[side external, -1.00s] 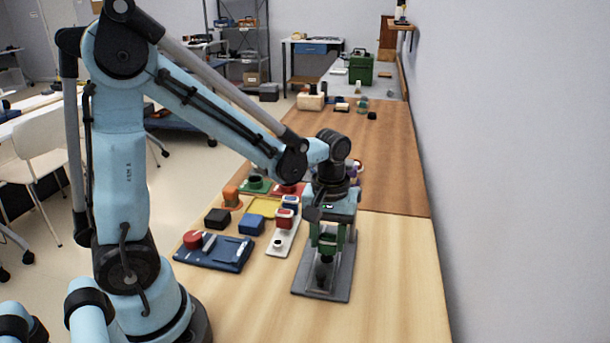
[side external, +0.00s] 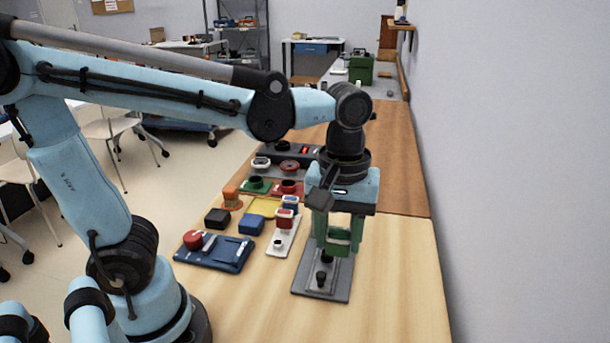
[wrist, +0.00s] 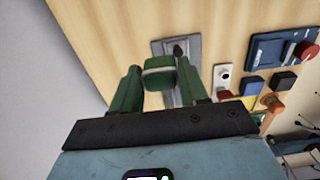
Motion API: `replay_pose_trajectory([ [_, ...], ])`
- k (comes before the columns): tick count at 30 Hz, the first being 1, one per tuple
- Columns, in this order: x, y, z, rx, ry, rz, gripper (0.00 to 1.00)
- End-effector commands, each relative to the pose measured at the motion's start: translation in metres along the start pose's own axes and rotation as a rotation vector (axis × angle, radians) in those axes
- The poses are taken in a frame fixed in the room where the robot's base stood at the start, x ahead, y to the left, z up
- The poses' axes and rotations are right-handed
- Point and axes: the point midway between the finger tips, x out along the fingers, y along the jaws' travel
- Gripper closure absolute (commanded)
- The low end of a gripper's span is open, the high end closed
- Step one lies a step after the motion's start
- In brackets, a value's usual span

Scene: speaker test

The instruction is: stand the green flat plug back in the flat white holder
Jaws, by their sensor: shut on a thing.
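My gripper (side external: 338,243), with green fingers, is shut on the green flat plug (wrist: 158,73), a green block with a pale edge in the wrist view. The plug is held up in the air over the grey plate (side external: 339,277). The flat white holder (side external: 289,243) is a narrow white strip to the left of the grey plate. It bears a small black round part near its front and a red block (side external: 285,221) behind that. In the wrist view the white holder (wrist: 221,86) is right of the plug. The plug's lower end is hard to make out.
Black knobs (side external: 321,279) stand on the grey plate below the gripper. A blue panel with a red knob (side external: 193,239), a black block (side external: 217,218) and a blue block (side external: 251,224) lie farther left. The wooden table is clear to the right, up to the wall.

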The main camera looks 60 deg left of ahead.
Motion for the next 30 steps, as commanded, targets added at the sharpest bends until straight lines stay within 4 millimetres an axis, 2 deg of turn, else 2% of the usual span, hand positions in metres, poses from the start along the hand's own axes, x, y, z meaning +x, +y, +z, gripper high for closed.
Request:
replay_pose_trajectory([
  [4,-0.002,-0.003,-0.003,-0.005,0.000,0.000,0.87],
  [8,0.002,-0.018,-0.025,-0.012,0.000,0.000,0.87],
  [15,0.014,-0.067,-0.080,-0.019,0.000,0.001,0.87],
  [21,0.022,-0.110,-0.110,-0.018,0.000,0.001,0.87],
  [25,0.026,-0.129,-0.120,-0.015,0.000,0.001,0.87],
  [30,0.029,-0.141,-0.125,-0.010,0.000,0.001,0.87],
])
